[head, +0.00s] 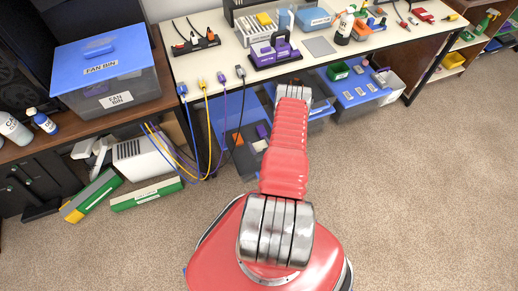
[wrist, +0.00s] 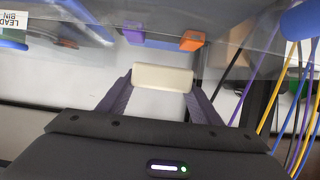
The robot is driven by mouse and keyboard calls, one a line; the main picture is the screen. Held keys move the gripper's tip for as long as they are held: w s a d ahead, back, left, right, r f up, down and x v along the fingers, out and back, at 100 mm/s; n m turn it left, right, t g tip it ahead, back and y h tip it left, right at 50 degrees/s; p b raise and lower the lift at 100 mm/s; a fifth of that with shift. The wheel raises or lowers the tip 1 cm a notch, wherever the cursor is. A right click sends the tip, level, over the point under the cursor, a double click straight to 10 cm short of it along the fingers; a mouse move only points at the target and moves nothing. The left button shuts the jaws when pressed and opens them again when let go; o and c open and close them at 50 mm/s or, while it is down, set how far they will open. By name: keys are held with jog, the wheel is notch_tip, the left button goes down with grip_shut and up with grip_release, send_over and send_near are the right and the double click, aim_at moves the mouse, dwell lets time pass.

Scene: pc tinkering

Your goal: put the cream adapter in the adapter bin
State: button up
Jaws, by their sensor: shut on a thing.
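In the wrist view the cream adapter (wrist: 163,77) is a pale block held crosswise between the fingertips of my gripper (wrist: 160,84), which is shut on it. Just beyond it a purple block (wrist: 134,37) and an orange block (wrist: 192,41) show at a clear grey bin (wrist: 235,48). I cannot tell whether the cream adapter is inside or outside that bin's wall. In the head view a clear bin with orange (head: 237,138) and purple pieces stands under the table, left of my arm. Its label is not readable. My gripper is hidden behind my arm there.
Blue, yellow, purple and black cables (head: 205,120) hang from the table edge (head: 300,68), left of my arm. They show at the right of the wrist view (wrist: 275,90). A label reading LEAD BIN (wrist: 14,22) is upside down at the left. Carpet (head: 430,170) is free at right.

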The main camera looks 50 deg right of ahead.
aim_at(259, 148)
jog(key=shift+f, duration=2.1)
jog(key=shift+f, duration=0.6)
jog(key=o, duration=1.1)
jog(key=shift+r, duration=0.55)
jog(key=v, duration=1.2)
jog(key=shift+r, duration=0.15)
